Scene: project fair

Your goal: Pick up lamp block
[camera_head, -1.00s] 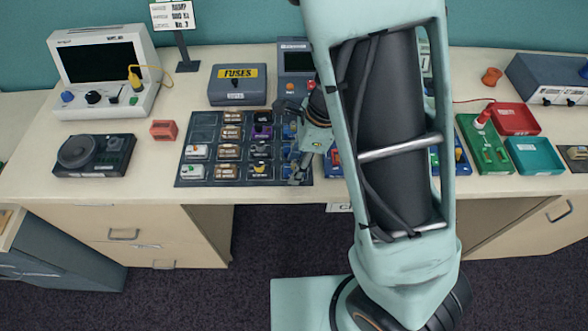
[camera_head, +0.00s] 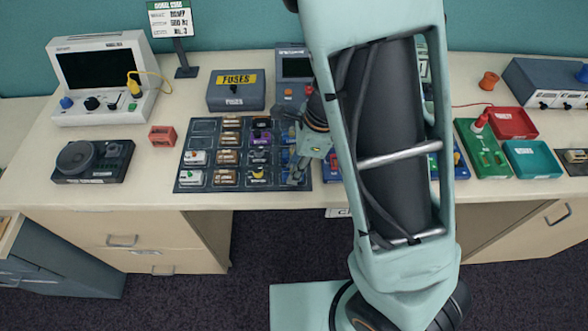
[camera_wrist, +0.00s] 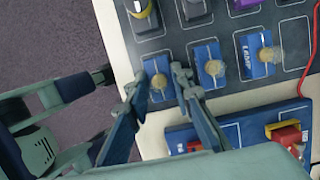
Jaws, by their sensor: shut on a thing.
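A blue lamp block (camera_wrist: 159,79) with a pale yellow bulb is between my gripper's fingers in the wrist view. My gripper (camera_wrist: 158,84) is shut on it, one finger on each side. The block is over the corner slot of the dark board (camera_head: 186,182); I cannot tell whether it is lifted. Two similar blue blocks stand beside it, a middle one (camera_wrist: 212,66) and one with readable LAMP lettering (camera_wrist: 260,54). In the head view my gripper (camera_head: 297,174) is at the board's front right corner, and the held block is mostly hidden.
The board holds several other blocks, close to my fingers. A blue base (camera_wrist: 238,127) with red and yellow parts lies close by the board. A red wire (camera_wrist: 308,70) runs near it. A grey fuse box (camera_head: 236,101) stands behind the board. The table's front edge is close to my gripper.

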